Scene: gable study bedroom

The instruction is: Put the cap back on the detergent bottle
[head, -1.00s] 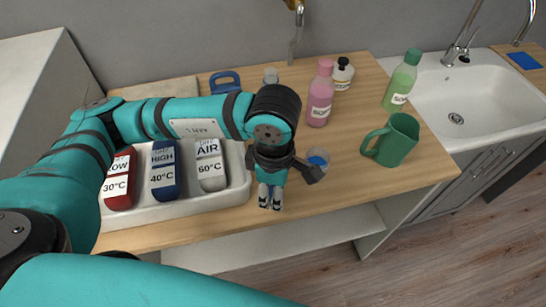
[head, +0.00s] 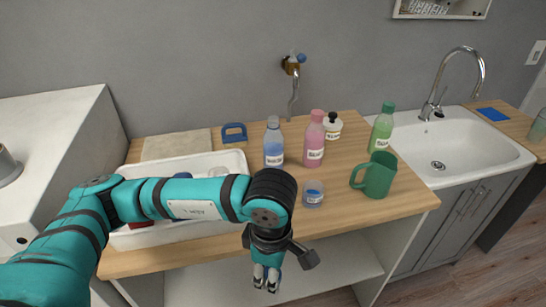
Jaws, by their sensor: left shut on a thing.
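The clear bottle with blue liquid (head: 273,148) stands upright on the wooden counter behind my left arm. Its narrow top looks greyish, without a coloured cap like those on its neighbours. My left gripper (head: 267,284) points down in front of the counter's front edge, nearer to me than the bottle and apart from it. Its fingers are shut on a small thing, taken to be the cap. The fingers hide nearly all of it, so its shape cannot be told. My right gripper is not in view.
A pink bottle (head: 314,142), a white bottle (head: 333,128) and a green bottle (head: 381,132) stand right of the blue one. A small cup with blue contents (head: 313,195) and a green mug (head: 377,177) stand nearer. A white tray (head: 236,162) lies left, partly behind my arm.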

